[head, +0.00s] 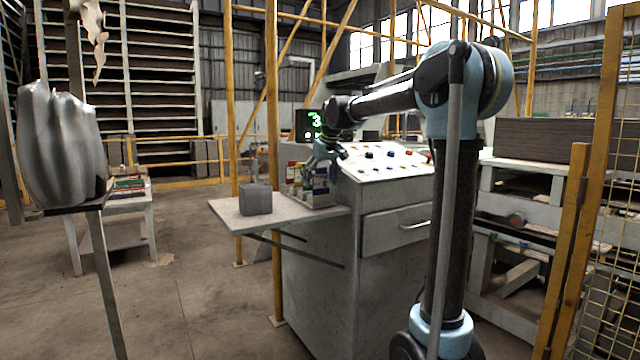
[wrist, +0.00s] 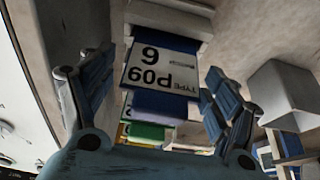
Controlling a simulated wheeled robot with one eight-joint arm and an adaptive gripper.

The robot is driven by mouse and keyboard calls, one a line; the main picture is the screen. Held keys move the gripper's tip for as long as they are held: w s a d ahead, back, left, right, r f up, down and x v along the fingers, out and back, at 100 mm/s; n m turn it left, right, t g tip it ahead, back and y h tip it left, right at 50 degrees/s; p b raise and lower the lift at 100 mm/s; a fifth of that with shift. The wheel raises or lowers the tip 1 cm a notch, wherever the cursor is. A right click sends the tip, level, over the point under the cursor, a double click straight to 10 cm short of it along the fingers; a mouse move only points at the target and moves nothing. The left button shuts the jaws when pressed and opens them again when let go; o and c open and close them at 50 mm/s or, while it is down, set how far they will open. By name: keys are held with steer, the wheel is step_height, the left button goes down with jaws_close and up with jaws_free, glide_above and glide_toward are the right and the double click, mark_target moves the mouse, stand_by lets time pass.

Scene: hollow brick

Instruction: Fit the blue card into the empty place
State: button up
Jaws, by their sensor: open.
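My gripper (head: 324,152) is over the card rack at the inner end of the grey side shelf. In the wrist view my gripper (wrist: 160,68) is open, with one finger on each side of a blue card (wrist: 165,104). The card bears a white label reading "TYPE P09" and "6". I cannot tell whether the fingers touch it. Green (wrist: 146,131) and other coloured cards show behind it. In the head view the row of cards (head: 312,184) stands on the shelf, partly hidden by my gripper. The empty place cannot be made out.
A grey block (head: 255,199) stands on the side shelf (head: 232,218), left of the cards; it also shows in the wrist view (wrist: 284,92). A sloped control panel (head: 385,160) adjoins on the right. A table with coloured items (head: 128,187) stands further left.

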steer(key=v, duration=1.1)
steer(key=shift+r, duration=0.2)
steer(key=shift+d, duration=0.1)
steer(key=s+d+f+m+h, duration=0.1)
steer(key=s+d+f+m, duration=0.1)
steer(key=s+d+f, duration=0.5)
steer(key=s+d+f+m+g, duration=0.1)
steer(key=s+d+f, duration=0.6)
steer(key=s+f, duration=1.1)
steer(key=s+d+f+m+h, duration=0.1)
steer(key=s+d+f+m, duration=0.2)
steer(key=s+d+f, duration=0.5)
steer(key=s+f, duration=0.5)
steer(key=f, duration=0.1)
steer(key=shift+f+m+g+h, duration=0.3)
steer(key=shift+d, duration=0.15)
